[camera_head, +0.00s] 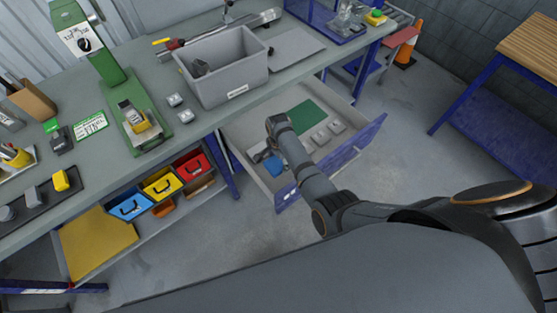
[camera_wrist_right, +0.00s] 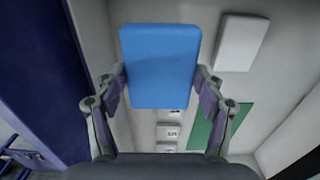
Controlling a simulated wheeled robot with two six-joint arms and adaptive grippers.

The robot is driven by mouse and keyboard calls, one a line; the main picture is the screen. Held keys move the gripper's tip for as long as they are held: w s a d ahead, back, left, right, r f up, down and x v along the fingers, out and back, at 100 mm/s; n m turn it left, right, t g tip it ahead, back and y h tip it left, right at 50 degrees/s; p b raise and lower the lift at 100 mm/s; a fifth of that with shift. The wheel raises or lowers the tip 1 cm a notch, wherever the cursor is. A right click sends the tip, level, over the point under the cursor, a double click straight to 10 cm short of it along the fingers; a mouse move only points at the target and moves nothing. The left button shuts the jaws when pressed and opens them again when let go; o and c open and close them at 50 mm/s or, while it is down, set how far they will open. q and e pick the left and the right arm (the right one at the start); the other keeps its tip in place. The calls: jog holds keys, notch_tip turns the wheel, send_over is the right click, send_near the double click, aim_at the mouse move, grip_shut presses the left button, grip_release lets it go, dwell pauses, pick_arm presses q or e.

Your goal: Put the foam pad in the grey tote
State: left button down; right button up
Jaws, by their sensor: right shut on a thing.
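The blue foam pad (camera_wrist_right: 161,65) is a flat rectangular block, held between the two fingers of my right gripper (camera_wrist_right: 161,86) in the right wrist view. In the head view the pad (camera_head: 274,165) shows small beside my right wrist, over the open drawer (camera_head: 249,175). The right gripper's fingers are mostly hidden there by the arm. My left gripper is not in view.
The drawer also holds a green sheet (camera_head: 308,117) and several pale blocks (camera_head: 320,138). A blue-handled drawer front (camera_head: 345,160) closes its near side. Left of the tote, a green press (camera_head: 110,75) stands on the bench (camera_head: 165,165). A grey plate (camera_head: 295,47) lies right of the tote.

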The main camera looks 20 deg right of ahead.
aim_at(279, 162)
pick_arm(q)
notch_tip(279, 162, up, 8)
jog(key=p, duration=0.6)
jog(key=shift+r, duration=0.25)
pick_arm(e)
notch_tip(279, 162, up, 8)
jog(key=shift+r, duration=0.1)
